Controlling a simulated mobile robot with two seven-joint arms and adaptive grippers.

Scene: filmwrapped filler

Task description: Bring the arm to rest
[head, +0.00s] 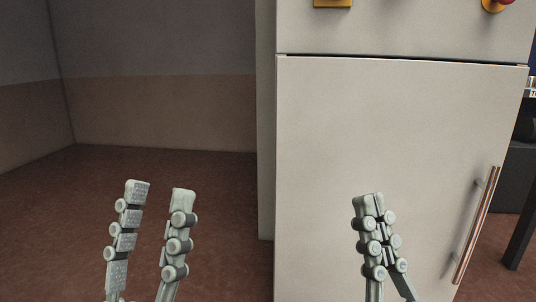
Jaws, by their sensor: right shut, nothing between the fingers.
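My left gripper (155,192) is at the lower left of the head view, with its two fingers apart and nothing between them. Behind it is the reddish-brown floor. My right gripper (367,198) is at the lower middle right, with its fingers together and nothing held. It shows in front of the pale lower door of a fridge (400,130); how far it is from the door I cannot tell. The arms behind both grippers are out of view below.
The fridge has a vertical copper-coloured handle (477,225) on its right side. Two yellow items, one a yellow piece (332,3), show at the top edge. A dark frame (522,235) stands at the right. Floor (200,170) at left is clear up to the walls.

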